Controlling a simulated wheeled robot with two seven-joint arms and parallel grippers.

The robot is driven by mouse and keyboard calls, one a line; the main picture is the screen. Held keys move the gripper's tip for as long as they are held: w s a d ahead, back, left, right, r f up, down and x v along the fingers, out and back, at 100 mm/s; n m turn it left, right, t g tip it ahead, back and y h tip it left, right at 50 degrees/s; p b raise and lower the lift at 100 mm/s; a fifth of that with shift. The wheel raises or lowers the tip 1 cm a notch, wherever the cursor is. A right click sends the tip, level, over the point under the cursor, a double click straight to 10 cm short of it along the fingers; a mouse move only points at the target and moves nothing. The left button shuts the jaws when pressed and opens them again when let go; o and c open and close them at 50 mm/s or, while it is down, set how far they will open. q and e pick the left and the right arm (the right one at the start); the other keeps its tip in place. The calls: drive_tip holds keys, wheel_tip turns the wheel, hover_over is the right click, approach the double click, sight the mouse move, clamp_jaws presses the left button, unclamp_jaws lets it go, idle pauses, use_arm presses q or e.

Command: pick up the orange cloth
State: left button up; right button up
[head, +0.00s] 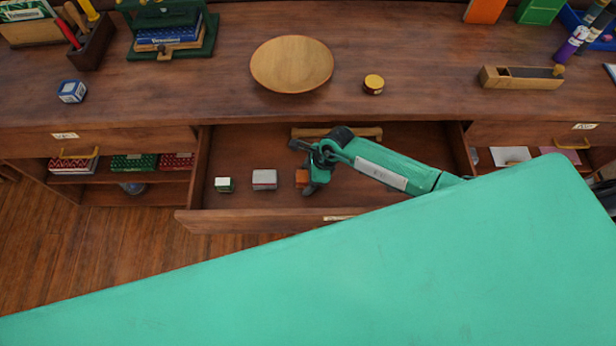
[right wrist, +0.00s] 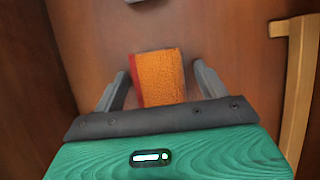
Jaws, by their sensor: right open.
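The orange cloth (head: 302,178) is a small folded block with a red edge, lying in the open drawer (head: 190,217). My right gripper (head: 304,168) reaches into the drawer from the right, right at the cloth. In the right wrist view the cloth (right wrist: 161,76) lies between the two grey fingers of the open gripper (right wrist: 160,72). The lower end of the cloth is hidden behind the gripper body. My left gripper is not in view.
In the drawer, a grey-and-red box (head: 264,179) and a green-and-white box (head: 225,184) stand left of the cloth. A wooden bar (head: 367,132) lies at the drawer's back. A wooden bowl (head: 291,64) and a round yellow-lidded tin (head: 373,84) stand on the top above.

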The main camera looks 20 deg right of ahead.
drive_tip(key=c, duration=1.1)
drive_tip(key=shift+o, duration=0.2)
